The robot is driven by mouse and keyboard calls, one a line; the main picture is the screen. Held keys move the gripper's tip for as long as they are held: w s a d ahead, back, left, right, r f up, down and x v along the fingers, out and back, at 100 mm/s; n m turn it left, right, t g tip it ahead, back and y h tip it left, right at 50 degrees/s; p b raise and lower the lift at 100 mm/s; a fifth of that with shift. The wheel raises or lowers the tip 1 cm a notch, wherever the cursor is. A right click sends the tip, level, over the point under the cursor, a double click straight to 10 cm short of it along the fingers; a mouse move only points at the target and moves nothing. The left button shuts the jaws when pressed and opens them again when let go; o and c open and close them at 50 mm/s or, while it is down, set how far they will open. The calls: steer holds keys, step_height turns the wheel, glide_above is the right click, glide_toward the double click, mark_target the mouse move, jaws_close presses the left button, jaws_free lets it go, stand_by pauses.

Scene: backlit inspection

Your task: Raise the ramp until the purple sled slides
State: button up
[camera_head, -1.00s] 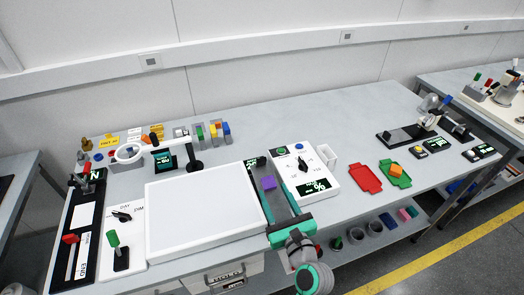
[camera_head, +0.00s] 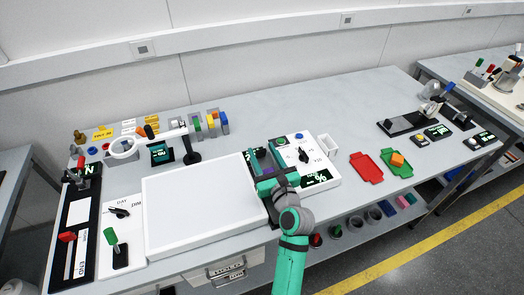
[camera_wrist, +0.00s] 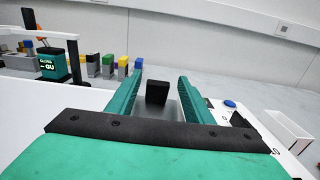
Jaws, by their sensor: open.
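The ramp (camera_head: 248,171) is a dark strip between the white panel and the dial box, mostly hidden by my gripper. A small patch of purple, apparently the sled (camera_head: 267,171), shows between my fingers in the head view. My gripper (camera_head: 265,157) is over the ramp with its fingers pointing to the back of the table. In the wrist view my gripper (camera_wrist: 160,78) is open, its two teal fingers well apart. A black block (camera_wrist: 157,92) stands between them on a grey surface, with a gap on each side. The purple sled cannot be made out in the wrist view.
The white panel (camera_head: 200,205) lies left of my gripper. The dial box (camera_head: 305,160) and an open white bin (camera_head: 328,146) stand at the right. A red tray (camera_head: 366,167) and a green tray (camera_head: 396,163) lie further right.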

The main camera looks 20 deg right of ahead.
steer(key=shift+w+a, duration=0.15)
steer(key=shift+w, duration=0.5)
